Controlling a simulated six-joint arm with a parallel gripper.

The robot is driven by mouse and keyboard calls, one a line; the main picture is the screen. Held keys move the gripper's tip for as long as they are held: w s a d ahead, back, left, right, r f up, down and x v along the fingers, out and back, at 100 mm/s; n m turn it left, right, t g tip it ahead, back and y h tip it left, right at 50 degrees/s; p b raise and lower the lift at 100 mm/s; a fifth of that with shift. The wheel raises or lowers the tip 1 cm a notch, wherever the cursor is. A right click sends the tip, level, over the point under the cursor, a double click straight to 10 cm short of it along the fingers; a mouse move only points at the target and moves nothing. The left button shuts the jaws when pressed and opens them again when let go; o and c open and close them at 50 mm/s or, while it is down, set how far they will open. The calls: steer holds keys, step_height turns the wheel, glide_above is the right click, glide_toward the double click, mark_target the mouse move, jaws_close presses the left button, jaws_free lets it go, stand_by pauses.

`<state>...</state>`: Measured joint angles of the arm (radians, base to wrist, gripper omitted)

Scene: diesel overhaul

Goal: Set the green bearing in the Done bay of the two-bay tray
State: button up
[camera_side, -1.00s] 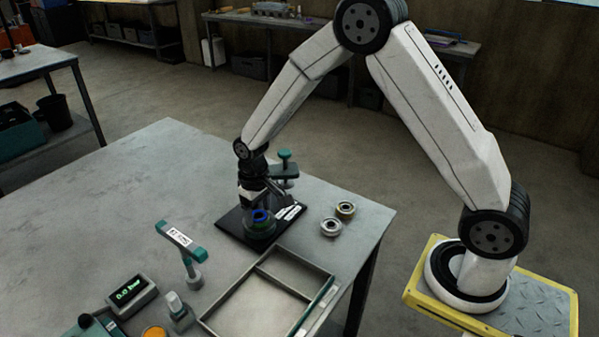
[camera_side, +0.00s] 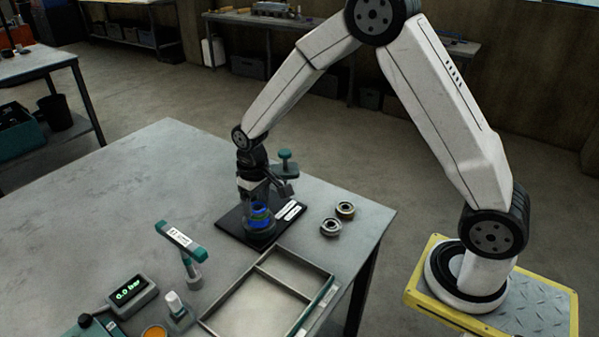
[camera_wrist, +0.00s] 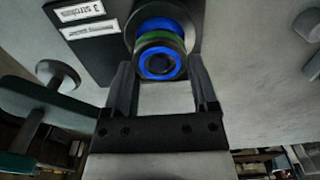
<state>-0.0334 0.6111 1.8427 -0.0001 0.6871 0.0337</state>
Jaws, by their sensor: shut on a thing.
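The green bearing (camera_wrist: 160,47) is between the fingers of my gripper (camera_wrist: 160,66) in the wrist view. It has a green band and a blue inner ring. My gripper (camera_side: 259,207) is shut on it, just above a round grey holder (camera_side: 260,232) on a black plate. A second blue ring (camera_wrist: 165,24) shows right behind the bearing, at the holder. I cannot tell whether the bearing is fully clear of it. The two-bay tray (camera_side: 297,258) lies in front of the plate, with a divider across it. Both bays look empty; its side label is not readable.
Two loose bearings (camera_side: 330,227) (camera_side: 345,210) lie right of the plate. A green-topped post (camera_side: 285,160) stands behind the plate.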

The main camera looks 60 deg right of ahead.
steer(key=shift+r, duration=0.95)
steer(key=shift+s+a+r, duration=0.2)
steer(key=shift+s+a, duration=0.2)
steer(key=shift+s, duration=0.15)
steer(key=s+a+r, duration=0.1)
steer(key=s+a, duration=0.1)
steer(key=s, duration=0.4)
steer(key=s+a+r, duration=0.1)
steer(key=s+a, duration=0.2)
steer(key=s, duration=0.4)
steer(key=shift+s+a+f, duration=0.1)
steer(key=shift+f, duration=0.05)
steer(key=shift+f, duration=4.5)
